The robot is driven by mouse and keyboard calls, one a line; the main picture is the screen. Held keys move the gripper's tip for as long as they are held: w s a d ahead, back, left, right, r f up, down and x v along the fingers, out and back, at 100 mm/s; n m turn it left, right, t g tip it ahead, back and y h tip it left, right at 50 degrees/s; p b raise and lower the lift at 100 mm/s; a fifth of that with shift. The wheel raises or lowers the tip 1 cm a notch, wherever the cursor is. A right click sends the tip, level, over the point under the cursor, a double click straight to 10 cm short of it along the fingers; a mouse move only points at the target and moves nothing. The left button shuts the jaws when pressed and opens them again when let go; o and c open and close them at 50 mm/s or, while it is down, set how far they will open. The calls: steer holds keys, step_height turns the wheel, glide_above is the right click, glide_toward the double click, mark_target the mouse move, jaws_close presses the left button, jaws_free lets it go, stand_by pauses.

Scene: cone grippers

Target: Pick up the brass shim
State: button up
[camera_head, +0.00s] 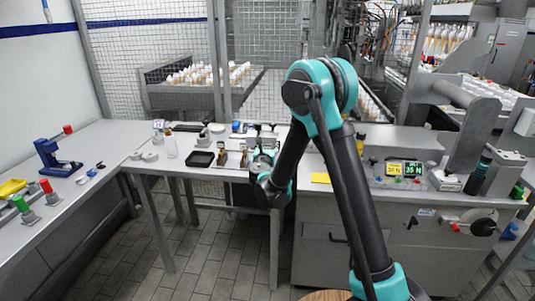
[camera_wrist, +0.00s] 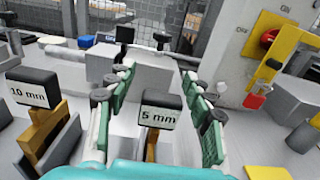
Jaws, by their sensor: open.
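Two brass shims with black, labelled heads stand upright on the bench. The one marked 5 mm (camera_wrist: 151,148) is in the middle of the wrist view, between the open fingers of my gripper (camera_wrist: 155,80). I cannot tell whether the fingers touch it; a gap seems to show on both sides. The one marked 10 mm (camera_wrist: 50,125) stands to the left, outside the fingers. In the head view the two shims (camera_head: 244,159) (camera_head: 222,158) are small, just left of my gripper, whose fingers are mostly hidden there.
A grey block (camera_wrist: 140,70) lies beyond the fingers in the wrist view. A yellow bracket (camera_wrist: 277,55) is at the far right. A mesh fence (camera_head: 150,45) rises behind the bench.

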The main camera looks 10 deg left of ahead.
steer(key=shift+c, duration=0.5)
jaws_close()
steer(key=shift+r, duration=0.15)
